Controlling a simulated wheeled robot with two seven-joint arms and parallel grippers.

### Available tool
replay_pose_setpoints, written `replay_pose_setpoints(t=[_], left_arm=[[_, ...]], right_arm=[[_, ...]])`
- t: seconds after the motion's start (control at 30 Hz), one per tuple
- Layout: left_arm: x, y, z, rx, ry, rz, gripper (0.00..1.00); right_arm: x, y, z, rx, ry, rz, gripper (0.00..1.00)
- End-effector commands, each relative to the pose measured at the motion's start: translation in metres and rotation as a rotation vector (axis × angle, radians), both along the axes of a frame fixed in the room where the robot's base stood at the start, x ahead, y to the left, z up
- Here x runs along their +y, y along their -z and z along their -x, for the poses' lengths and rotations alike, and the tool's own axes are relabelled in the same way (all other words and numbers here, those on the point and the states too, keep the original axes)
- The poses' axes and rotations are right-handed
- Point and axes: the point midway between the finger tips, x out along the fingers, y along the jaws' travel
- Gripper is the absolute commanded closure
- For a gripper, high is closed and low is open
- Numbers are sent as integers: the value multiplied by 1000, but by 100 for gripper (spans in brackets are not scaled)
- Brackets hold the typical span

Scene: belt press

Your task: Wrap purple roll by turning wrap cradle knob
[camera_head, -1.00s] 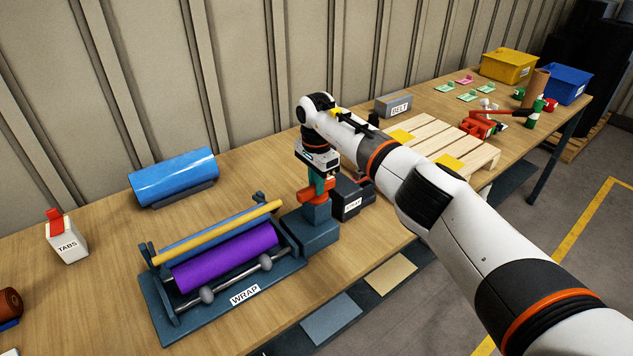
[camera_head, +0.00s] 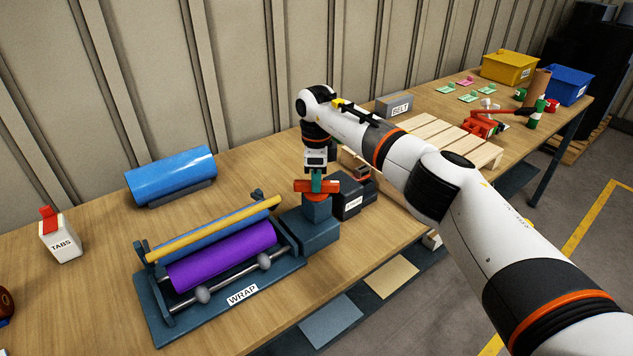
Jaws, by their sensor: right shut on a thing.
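The purple roll (camera_head: 222,257) lies in the wrap cradle (camera_head: 205,313), a dark blue frame labelled WRAP. A blue roll and a yellow bar (camera_head: 215,229) lie along the cradle behind the purple roll. The orange-red knob (camera_head: 317,187) sits on top of the dark block at the cradle's right end. My right gripper (camera_head: 317,184) points straight down and is shut on the knob. Its fingers partly cover the middle of the knob. My left gripper is not in view.
A large blue film roll (camera_head: 172,176) lies behind the cradle, and a white TABS box (camera_head: 60,238) stands at the left. A dark labelled box (camera_head: 349,197) is close to the knob's right. A wooden pallet (camera_head: 455,140) and coloured bins (camera_head: 510,67) are farther right.

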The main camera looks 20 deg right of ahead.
Motion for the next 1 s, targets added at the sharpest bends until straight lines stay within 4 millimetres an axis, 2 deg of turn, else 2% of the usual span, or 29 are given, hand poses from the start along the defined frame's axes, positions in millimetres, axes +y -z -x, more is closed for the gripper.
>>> replay_pose_setpoints(t=[0.7, 1.0], left_arm=[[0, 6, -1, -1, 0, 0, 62], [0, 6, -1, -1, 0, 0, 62]], right_arm=[[-1, -2, -1, -4, 677, 0, 100], [-1, -2, -1, -3, 905, -1, 100]])
